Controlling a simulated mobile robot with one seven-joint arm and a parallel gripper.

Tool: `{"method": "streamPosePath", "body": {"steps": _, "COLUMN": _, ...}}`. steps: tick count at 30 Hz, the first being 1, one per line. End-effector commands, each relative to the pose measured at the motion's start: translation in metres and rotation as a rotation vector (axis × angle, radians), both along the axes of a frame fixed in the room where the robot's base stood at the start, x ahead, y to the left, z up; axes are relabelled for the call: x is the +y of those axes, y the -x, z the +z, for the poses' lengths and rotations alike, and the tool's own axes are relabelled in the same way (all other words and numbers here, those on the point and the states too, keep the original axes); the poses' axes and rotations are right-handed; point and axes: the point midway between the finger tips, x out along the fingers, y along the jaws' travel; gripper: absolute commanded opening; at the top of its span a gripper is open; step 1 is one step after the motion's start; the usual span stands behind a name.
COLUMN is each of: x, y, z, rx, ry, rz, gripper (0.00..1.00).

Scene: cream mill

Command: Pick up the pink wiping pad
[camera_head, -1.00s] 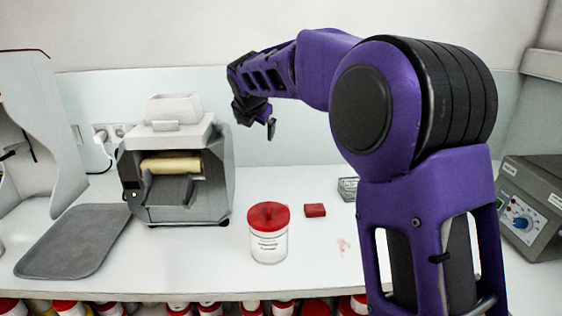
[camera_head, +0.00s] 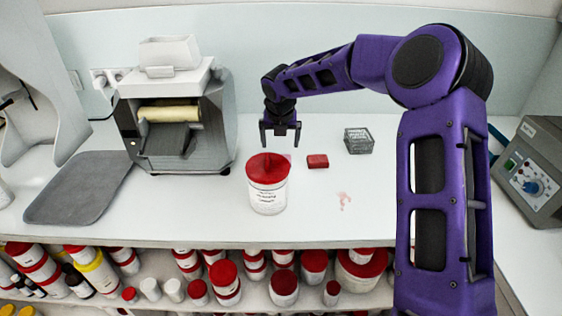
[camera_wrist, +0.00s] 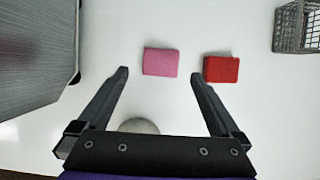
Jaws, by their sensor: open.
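The pink wiping pad (camera_wrist: 161,62) lies flat on the white bench in the wrist view, between the lines of my two fingertips and slightly beyond them. In the head view only a faint pink edge (camera_head: 287,157) shows, mostly hidden behind the red-lidded jar. My gripper (camera_head: 281,142) points down above the bench behind that jar. In the wrist view my gripper (camera_wrist: 160,74) is open, with nothing between its fingers. A red pad (camera_wrist: 221,69) lies to the right of the pink one, just beyond the right fingertip; it also shows in the head view (camera_head: 317,161).
The red-lidded white jar (camera_head: 267,190) stands in front of my gripper. A grey mill machine (camera_head: 180,125) is to the left, with a grey tray (camera_head: 75,190) beside it. A wire basket (camera_head: 358,141) stands right of the red pad. A reddish stain (camera_head: 343,201) marks the bench.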

Motion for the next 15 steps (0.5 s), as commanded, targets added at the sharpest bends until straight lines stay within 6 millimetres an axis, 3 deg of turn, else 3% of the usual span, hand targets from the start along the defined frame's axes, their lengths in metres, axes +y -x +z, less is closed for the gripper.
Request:
{"method": "streamPosePath", "body": {"steps": 3, "x": 0.000, "y": -0.007, "z": -0.018, "rx": 0.002, "ry": 0.000, "rz": 0.000, "gripper": 1.00}}
{"method": "streamPosePath", "body": {"steps": 11, "x": 0.000, "y": -0.015, "z": -0.035, "rx": 0.000, "ry": -0.001, "rz": -0.002, "gripper": 1.00}}
{"method": "streamPosePath", "body": {"steps": 15, "x": -0.002, "y": -0.025, "z": -0.054, "rx": 0.002, "ry": -0.001, "rz": -0.002, "gripper": 1.00}}
